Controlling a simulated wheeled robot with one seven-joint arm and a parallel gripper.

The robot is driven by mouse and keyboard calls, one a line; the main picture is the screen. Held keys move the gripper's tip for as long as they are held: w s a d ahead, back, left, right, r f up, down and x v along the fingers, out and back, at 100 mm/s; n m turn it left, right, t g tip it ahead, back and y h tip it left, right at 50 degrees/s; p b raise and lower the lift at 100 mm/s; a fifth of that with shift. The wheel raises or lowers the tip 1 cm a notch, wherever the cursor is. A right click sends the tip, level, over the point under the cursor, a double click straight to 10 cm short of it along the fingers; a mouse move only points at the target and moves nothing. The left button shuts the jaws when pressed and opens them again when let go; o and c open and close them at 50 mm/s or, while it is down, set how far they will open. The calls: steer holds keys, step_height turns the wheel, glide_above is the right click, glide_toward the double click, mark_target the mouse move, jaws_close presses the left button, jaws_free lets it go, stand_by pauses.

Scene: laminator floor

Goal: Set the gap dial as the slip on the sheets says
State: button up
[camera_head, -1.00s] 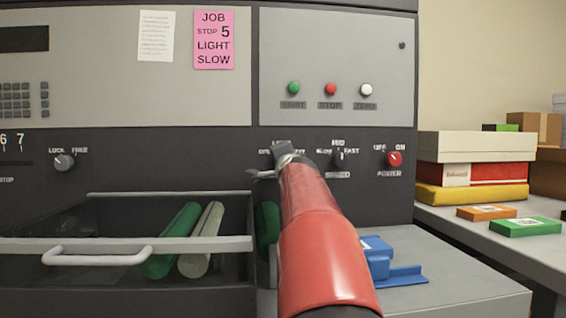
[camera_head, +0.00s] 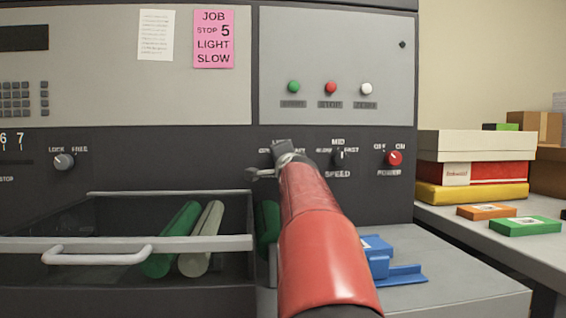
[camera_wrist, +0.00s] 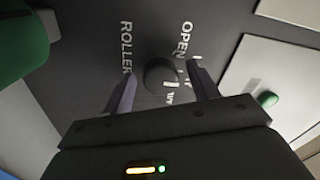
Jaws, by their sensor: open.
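A pink slip (camera_head: 214,39) on the upper panel reads JOB, STOP 5, LIGHT, SLOW. A round dark knob (camera_wrist: 160,76) with a white pointer mark shows in the wrist view, by the words ROLLER and OPEN; other lettering there is partly hidden. My gripper (camera_wrist: 162,69) is open, with one finger on each side of this knob. I cannot tell whether the fingers touch it. In the head view my gripper (camera_head: 276,160) is at the lower panel and hides this knob and most of its labels.
To the right are the speed dial (camera_head: 339,157), its pointer near MID, and the red power knob (camera_head: 394,158). The lock dial (camera_head: 64,162) is at left. A drawer (camera_head: 180,243) with green and pale rollers juts out below. A blue object (camera_head: 378,262) lies on the lower ledge.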

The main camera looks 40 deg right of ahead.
steer(key=v, duration=0.7)
steer(key=shift+s+a, duration=0.25)
steer(key=shift+s, duration=0.05)
